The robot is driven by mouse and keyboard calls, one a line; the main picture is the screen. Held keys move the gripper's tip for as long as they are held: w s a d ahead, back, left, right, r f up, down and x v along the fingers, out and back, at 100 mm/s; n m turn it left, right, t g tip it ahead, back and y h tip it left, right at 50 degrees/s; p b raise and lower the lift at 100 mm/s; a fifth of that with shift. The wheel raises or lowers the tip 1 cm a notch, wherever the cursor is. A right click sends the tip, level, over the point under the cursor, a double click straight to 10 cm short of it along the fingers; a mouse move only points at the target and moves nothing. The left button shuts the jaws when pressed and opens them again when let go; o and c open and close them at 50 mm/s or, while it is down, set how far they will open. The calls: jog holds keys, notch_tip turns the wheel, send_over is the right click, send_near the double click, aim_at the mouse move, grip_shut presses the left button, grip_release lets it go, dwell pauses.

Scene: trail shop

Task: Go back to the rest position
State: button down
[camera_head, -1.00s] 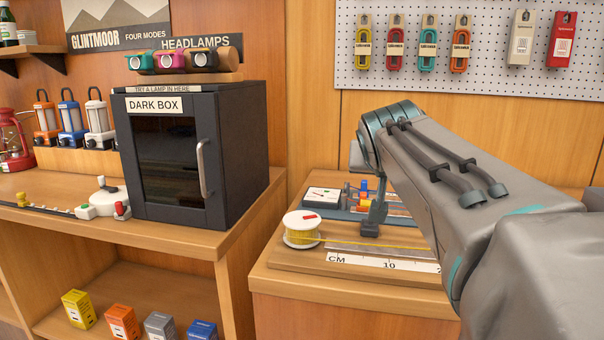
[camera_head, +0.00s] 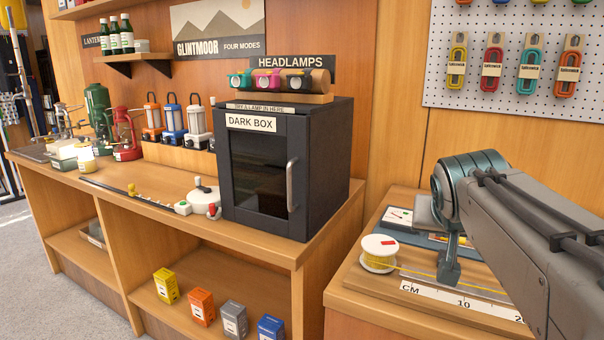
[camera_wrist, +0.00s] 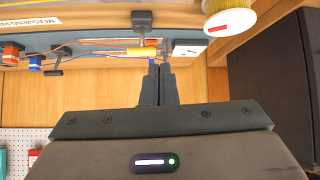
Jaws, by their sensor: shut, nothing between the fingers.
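My gripper (camera_wrist: 158,82) is shut and empty in the wrist view, its two dark fingers together. In the head view my arm reaches in from the right over the measuring counter, and the fingertips are hard to make out there. In the wrist view the fingers point toward a blue board (camera_wrist: 100,45) with wires and a yellow part (camera_wrist: 141,52). I cannot tell whether they touch anything.
A spool of yellow cord (camera_head: 379,253) and a CM ruler (camera_head: 464,301) lie on the right counter. The dark box (camera_head: 285,170) stands shut on the left counter, with headlamps (camera_head: 280,80) on top. A pegboard (camera_head: 520,60) hangs behind. Grey floor (camera_head: 35,270) is clear at left.

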jog(key=s+a+f+n+g+y+p, duration=0.2)
jog(key=s+a+g+p, duration=0.1)
jog(key=s+a+p, duration=0.2)
jog(key=s+a+f+n+g+y+p, duration=0.2)
jog(key=s+a+f+g+p, duration=0.1)
jog(key=s+a+p, duration=0.3)
jog(key=s+p, duration=0.2)
jog(key=shift+s+p, duration=0.3)
jog(key=shift+a, duration=0.1)
